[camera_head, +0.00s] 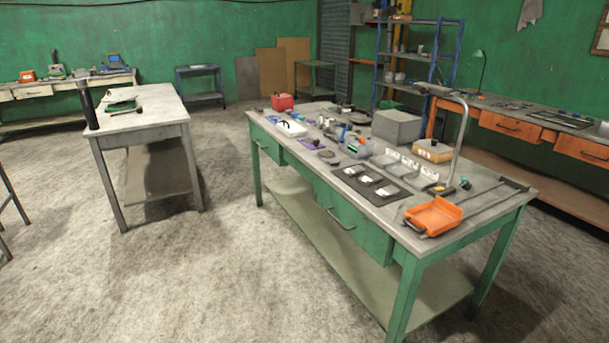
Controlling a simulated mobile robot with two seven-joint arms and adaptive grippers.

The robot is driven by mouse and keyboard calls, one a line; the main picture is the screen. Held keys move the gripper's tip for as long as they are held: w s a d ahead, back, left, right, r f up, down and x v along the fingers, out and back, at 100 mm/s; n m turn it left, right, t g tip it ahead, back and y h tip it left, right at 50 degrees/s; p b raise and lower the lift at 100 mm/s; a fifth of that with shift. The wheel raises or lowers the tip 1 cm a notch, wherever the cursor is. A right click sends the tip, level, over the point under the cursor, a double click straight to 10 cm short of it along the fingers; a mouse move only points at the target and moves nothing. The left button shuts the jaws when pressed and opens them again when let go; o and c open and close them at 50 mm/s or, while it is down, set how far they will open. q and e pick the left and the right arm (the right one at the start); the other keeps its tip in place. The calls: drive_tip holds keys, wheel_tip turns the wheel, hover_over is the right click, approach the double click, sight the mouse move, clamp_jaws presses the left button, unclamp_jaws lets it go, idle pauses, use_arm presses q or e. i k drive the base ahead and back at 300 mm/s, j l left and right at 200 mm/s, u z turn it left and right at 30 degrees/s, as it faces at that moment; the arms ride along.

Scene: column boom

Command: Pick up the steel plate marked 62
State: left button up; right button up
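A dark mat (405,197) lies on the near part of the green workbench (445,222). A few small plates with pale faces lie on it, one of them near its middle (370,179) and one nearer its right end (387,191). Behind the mat stands a row of pale labelled pieces (410,162). Any numbers are too small to read, so I cannot tell which piece is marked 62. Neither of my grippers shows in the head view.
An orange tray (433,216) sits at the bench's near right corner. A grey box (397,127), a curved metal lamp arm (463,130) and a red box (282,102) also stand on it. A second table (150,118) is at left. The floor between (215,230) is clear.

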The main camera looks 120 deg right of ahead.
sight(355, 170)
drive_tip(key=k+l+z, duration=0.1)
drive_tip(key=k, duration=0.3)
drive_tip(key=k+l+z, duration=0.15)
drive_tip(key=k+l, duration=0.2)
drive_tip(key=k+z, duration=0.1)
drive_tip(key=z, duration=1.45)
drive_tip(key=l+z, duration=0.1)
drive_tip(key=z, duration=0.7)
drive_tip(key=i+l+z, duration=0.1)
drive_tip(key=z, duration=0.75)
drive_tip(key=i+z, duration=0.25)
drive_tip(key=z, duration=0.3)
drive_tip(key=i+l, duration=0.05)
drive_tip(key=i, duration=0.05)
